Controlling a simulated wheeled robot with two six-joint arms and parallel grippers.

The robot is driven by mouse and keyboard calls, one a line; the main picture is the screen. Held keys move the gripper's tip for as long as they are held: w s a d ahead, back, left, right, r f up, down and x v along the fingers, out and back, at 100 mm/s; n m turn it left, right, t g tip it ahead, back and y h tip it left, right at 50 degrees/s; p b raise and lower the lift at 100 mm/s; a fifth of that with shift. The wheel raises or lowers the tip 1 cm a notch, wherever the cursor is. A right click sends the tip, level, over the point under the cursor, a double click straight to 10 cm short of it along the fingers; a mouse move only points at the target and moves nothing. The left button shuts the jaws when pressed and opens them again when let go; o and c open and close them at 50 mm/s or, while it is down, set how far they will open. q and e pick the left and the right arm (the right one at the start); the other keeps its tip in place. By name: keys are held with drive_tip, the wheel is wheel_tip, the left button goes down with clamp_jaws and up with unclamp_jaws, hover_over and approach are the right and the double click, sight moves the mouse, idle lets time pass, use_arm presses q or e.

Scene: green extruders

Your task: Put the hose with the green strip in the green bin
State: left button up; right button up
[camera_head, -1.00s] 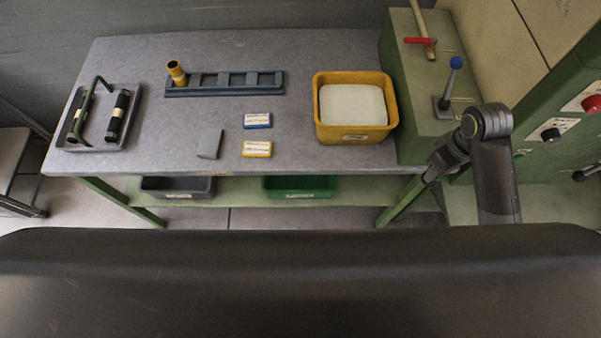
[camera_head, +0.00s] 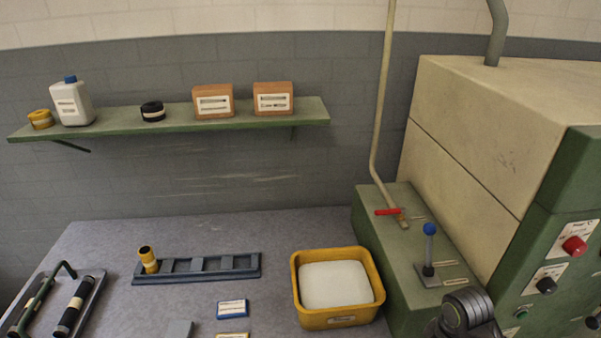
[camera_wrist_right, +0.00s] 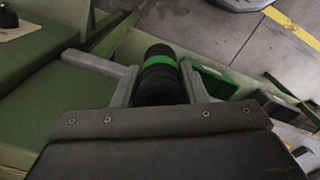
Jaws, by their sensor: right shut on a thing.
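In the right wrist view, my right gripper (camera_wrist_right: 158,70) is shut on a black hose (camera_wrist_right: 160,90) with a bright green strip around it near its far end. The hose lies between the two grey fingers, and its near end is hidden behind the gripper body. The green bin (camera_wrist_right: 214,82) shows partly just right of the right finger, below the hose; its floor is dark. In the head view only a dark joint of my right arm shows at the lower right edge. My left gripper is not in view.
A green machine (camera_head: 553,240) with a lever stands right. A wall shelf (camera_head: 180,125) holds boxes and containers.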

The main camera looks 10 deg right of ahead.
wheel_tip(320, 180, down, 8)
drive_tip(key=b, duration=0.6)
drive_tip(key=shift+r, duration=0.15)
